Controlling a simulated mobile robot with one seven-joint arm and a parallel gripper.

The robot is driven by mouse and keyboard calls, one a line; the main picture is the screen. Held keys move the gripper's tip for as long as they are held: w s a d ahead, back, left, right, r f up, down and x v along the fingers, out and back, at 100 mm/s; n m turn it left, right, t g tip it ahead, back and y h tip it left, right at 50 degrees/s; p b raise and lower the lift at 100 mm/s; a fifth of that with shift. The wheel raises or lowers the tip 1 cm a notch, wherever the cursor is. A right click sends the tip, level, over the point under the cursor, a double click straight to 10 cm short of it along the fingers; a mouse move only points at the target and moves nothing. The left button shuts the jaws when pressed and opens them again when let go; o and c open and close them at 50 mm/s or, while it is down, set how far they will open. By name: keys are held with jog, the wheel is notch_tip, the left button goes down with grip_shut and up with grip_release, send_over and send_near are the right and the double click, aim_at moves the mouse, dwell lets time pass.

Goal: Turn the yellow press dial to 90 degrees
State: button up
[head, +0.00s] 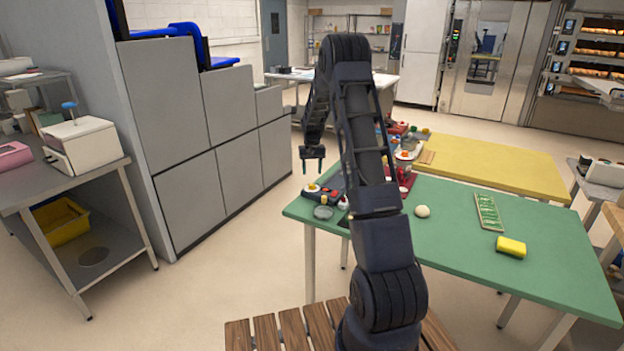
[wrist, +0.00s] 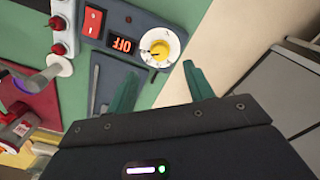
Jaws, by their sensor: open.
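The yellow press dial (wrist: 160,49) is a yellow knob on a white round plate with dark marks, at the end of a dark control panel (wrist: 146,20). Its exact angle is too small to read. It also shows in the head view (head: 312,188), on the near left corner of the green table. My gripper (wrist: 161,70) is open and empty, its two green fingers apart and pointing toward the dial, which appears between and beyond the tips. In the head view my gripper (head: 313,169) hangs above the dial, apparently not touching it.
The panel has a red switch (wrist: 93,21) and a display (wrist: 122,44) reading OFF. A white strip with red buttons (wrist: 62,28) lies beside it.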

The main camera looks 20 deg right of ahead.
jog(key=shift+r, duration=1.9)
jog(key=s+a+r+t, duration=0.2)
jog(key=s+a+r, duration=0.1)
jog(key=s+r, duration=2)
jog(key=s+a+n+t, duration=0.1)
jog(key=s+t, duration=0.1)
jog(key=s, duration=2.7)
jog(key=shift+a+f+n+t, duration=0.2)
jog(key=shift+a+n+t, duration=0.1)
